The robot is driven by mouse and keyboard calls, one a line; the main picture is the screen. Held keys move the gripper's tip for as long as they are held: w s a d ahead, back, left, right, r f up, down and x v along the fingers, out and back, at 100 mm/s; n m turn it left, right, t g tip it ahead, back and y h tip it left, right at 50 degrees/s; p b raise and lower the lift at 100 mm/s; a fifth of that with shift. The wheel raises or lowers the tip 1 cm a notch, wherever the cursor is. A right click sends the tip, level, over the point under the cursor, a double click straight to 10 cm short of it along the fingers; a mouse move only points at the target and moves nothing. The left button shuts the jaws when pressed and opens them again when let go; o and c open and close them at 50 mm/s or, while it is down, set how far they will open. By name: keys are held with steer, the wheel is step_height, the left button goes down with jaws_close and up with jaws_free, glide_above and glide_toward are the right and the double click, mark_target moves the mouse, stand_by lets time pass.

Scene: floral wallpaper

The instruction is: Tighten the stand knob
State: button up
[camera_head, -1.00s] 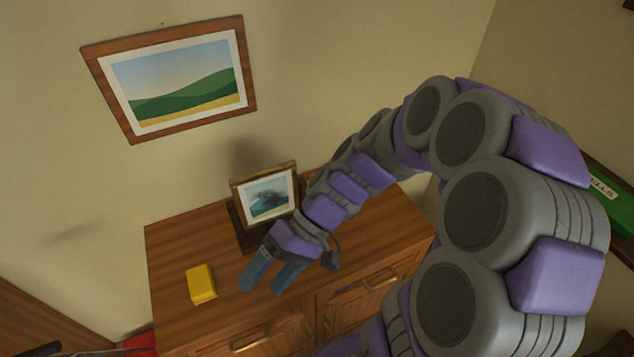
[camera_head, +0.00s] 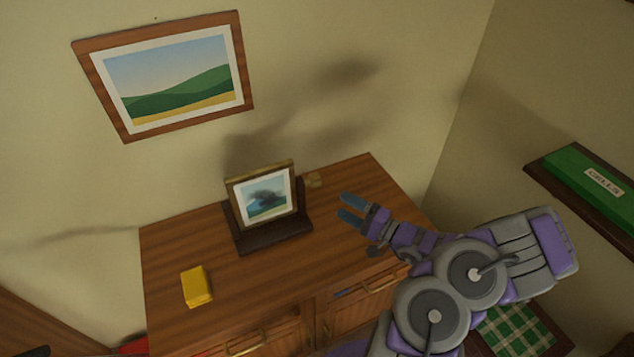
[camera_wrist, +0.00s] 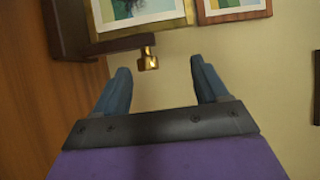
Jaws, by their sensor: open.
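A small framed picture (camera_head: 264,198) stands in a dark wooden stand (camera_head: 272,232) on the wooden cabinet top. The stand's brass knob (camera_head: 314,180) sticks out at the right of the frame. In the wrist view the knob (camera_wrist: 149,58) shows ahead, between the two fingers in the picture but beyond their tips. My gripper (camera_head: 346,206) is open and empty, to the right of the stand and apart from the knob. The wrist view also shows the open blue fingers (camera_wrist: 160,68) and the stand (camera_wrist: 68,32).
A yellow block (camera_head: 196,287) lies on the cabinet (camera_head: 225,265) at the left. A landscape picture (camera_head: 168,80) hangs on the wall behind. A shelf with a green box (camera_head: 590,182) is on the right wall. The cabinet top around the stand's right side is clear.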

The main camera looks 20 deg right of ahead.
mark_target(321, 184)
steer(key=s+d+f+m+t+h, duration=0.1)
steer(key=d+f+m+h, duration=0.1)
steer(key=d+f+h, duration=0.15)
steer(key=shift+y, duration=0.35)
steer(key=b+x, duration=0.2)
steer(key=x, duration=0.6)
steer(key=b+x, duration=0.2)
steer(key=x, duration=0.7)
steer(key=shift+w+d+r, duration=0.15)
steer(key=shift+d, duration=0.05)
steer(key=c, duration=1)
steer(key=shift+o, duration=0.2)
steer(key=shift+r+p, duration=0.1)
steer(key=shift+p, duration=0.25)
